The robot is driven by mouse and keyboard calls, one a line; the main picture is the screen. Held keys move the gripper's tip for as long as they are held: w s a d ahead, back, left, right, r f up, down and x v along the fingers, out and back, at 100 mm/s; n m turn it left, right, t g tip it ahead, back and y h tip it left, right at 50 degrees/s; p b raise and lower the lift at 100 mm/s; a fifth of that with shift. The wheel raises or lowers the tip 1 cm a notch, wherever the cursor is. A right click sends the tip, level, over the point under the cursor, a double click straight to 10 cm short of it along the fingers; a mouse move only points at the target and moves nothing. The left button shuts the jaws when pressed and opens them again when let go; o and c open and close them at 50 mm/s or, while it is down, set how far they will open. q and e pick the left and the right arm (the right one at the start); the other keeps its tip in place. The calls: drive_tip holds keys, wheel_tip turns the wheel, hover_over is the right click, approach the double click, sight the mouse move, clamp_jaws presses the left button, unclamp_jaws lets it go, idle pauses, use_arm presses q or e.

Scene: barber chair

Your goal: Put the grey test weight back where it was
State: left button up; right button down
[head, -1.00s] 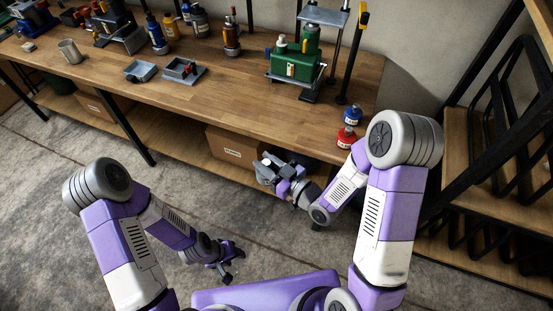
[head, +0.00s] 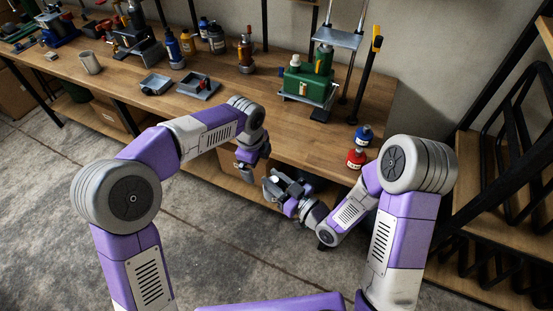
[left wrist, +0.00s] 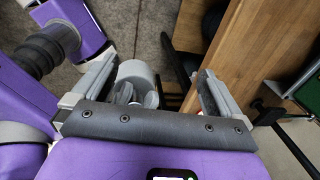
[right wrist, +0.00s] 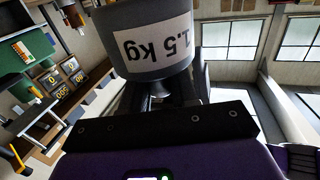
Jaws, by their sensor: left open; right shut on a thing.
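The grey test weight is a cylinder with a white "1.5 kg" label, seen upside down in the right wrist view (right wrist: 150,60). My right gripper (head: 283,186) is shut on it and holds it in the air in front of the bench edge. The weight also shows in the left wrist view (left wrist: 137,72), between the spread fingers of my left gripper (left wrist: 140,88) and apart from them as far as I can tell. In the head view my left gripper (head: 247,167) is beside the right one, open and empty.
Bare bench top lies between the trays and that corner.

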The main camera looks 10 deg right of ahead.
use_arm(q)
drive_tip(key=s+d+r+m, duration=0.1)
drive_tip(key=r, duration=0.1)
drive_tip(key=s+d+r+m, duration=0.2)
drive_tip(key=s+d+r+m+g, duration=0.1)
drive_tip(key=d, duration=0.1)
drive_tip(key=shift+s+r+y, duration=0.25)
drive_tip(key=shift+r+y, duration=0.15)
use_arm(e)
drive_tip(key=shift+r, duration=0.2)
use_arm(q)
drive_tip(key=shift+s+m, duration=0.15)
drive_tip(key=shift+m, duration=0.15)
wheel_tip(320, 180, down, 12)
drive_tip(key=shift+r, duration=0.1)
drive_tip(key=shift+c, duration=0.5)
